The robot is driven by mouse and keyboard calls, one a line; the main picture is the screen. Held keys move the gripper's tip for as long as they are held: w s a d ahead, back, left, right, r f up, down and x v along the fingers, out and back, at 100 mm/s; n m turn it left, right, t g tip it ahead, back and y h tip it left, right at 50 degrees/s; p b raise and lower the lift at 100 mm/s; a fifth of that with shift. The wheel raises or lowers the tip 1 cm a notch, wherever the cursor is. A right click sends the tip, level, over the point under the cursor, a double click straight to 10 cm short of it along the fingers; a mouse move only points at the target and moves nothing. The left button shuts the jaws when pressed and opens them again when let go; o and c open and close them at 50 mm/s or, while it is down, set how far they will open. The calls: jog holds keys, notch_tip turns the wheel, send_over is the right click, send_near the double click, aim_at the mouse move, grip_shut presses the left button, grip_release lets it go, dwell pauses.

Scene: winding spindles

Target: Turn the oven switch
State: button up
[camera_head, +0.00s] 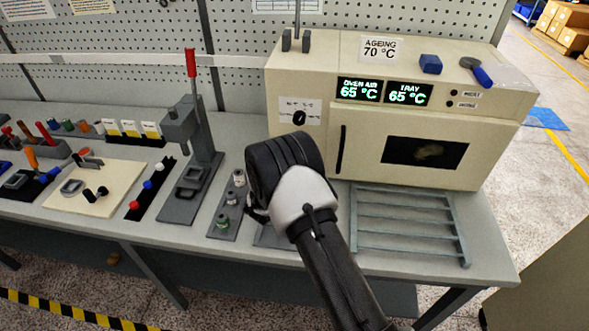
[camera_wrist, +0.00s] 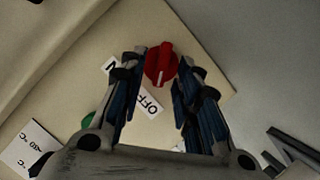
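The oven (camera_head: 340,80) is a cream box at the right of the bench in the head view. Its displays read 65 °C for oven air and for tray. In the wrist view a round red switch (camera_wrist: 160,63) with a white pointer line sits on a cream panel, beside a label (camera_wrist: 148,101) reading OFF. My gripper (camera_wrist: 161,75) is open, its two fingers on either side of the red switch. I cannot tell whether they touch it. In the head view my dark wrist hides the fingers and the red switch.
A black dial (camera_head: 299,118) is on the oven front, left of the door handle (camera_head: 342,150). A lever press (camera_head: 185,130) stands left of my arm. A slatted rack (camera_head: 410,215) lies before the oven. A green round part (camera_wrist: 90,120) shows partly beside my left finger.

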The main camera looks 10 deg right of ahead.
jog(key=v, duration=1.2)
notch_tip(320, 180, up, 11)
jog(key=w+a+y, duration=0.1)
jog(key=a+y, duration=0.2)
jog(key=y, duration=0.3)
jog(key=s+r+g+y, duration=0.2)
jog(key=s+r+y, duration=0.1)
jog(key=s+r, duration=0.5)
jog(key=s+d+r+g, duration=0.1)
jog(key=s+d, duration=0.2)
jog(key=s, duration=0.7)
jog(key=s+d+r+g+h, duration=0.1)
jog(key=s+d, duration=0.3)
jog(key=s, duration=0.6)
jog(key=s+d+r+m+g, duration=0.1)
jog(key=s+d+r+g, duration=0.1)
jog(key=s, duration=0.8)
jog(key=shift+s+d+g, duration=0.25)
jog(key=shift+d+g, duration=0.4)
jog(key=shift+g, duration=0.05)
jog(key=shift+r, duration=0.1)
